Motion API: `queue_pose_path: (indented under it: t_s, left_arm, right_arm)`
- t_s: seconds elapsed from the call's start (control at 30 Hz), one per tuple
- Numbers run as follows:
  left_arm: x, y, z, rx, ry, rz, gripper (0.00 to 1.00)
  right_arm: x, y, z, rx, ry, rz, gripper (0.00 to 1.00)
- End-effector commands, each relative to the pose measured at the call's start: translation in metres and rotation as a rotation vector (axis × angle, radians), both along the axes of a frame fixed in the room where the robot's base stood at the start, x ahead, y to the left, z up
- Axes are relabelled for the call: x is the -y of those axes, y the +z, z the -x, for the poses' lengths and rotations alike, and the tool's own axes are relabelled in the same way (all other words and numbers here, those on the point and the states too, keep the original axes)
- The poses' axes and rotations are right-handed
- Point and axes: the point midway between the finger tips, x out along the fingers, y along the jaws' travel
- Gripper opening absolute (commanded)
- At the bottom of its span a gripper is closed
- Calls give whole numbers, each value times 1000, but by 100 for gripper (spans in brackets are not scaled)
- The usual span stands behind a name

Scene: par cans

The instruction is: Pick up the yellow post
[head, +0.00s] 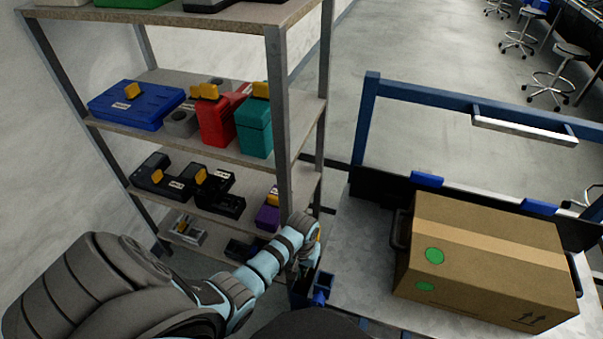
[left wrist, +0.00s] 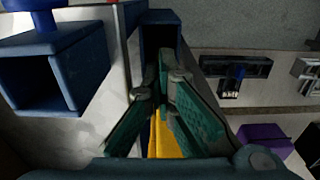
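The yellow post (left wrist: 163,138) shows in the left wrist view as a narrow yellow piece between the green-padded fingers of my left gripper (left wrist: 164,82). The fingers converge and look shut on it; its far end is hidden by them. In the head view my left gripper (head: 308,256) is low between the shelf rack and the cart, with a small bit of yellow beside it. The gripper is close to a blue square tube (left wrist: 161,32) in the wrist view. My right gripper is not in view.
A cart (head: 358,248) with a blue frame stands on the right, carrying a cardboard box (head: 485,262). A metal rack (head: 277,105) on the left holds a blue case (head: 137,105), a red box (head: 214,122), a teal box (head: 254,132) and dark tools.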

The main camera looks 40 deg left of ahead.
Motion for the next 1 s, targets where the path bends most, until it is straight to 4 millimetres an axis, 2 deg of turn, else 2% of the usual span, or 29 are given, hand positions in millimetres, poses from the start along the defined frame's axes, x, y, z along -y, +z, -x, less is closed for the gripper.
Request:
queue_pose_path:
  t_s: [0.13, 0.63, 1.0]
  left_arm:
    - [0, 0, 0, 0, 0, 0, 0]
    - [2, 0, -1, 1, -1, 3, 80]
    - [6, 1, -3, 5, -4, 12, 80]
  right_arm:
    - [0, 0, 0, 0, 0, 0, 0]
    - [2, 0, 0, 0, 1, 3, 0]
    - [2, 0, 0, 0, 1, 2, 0]
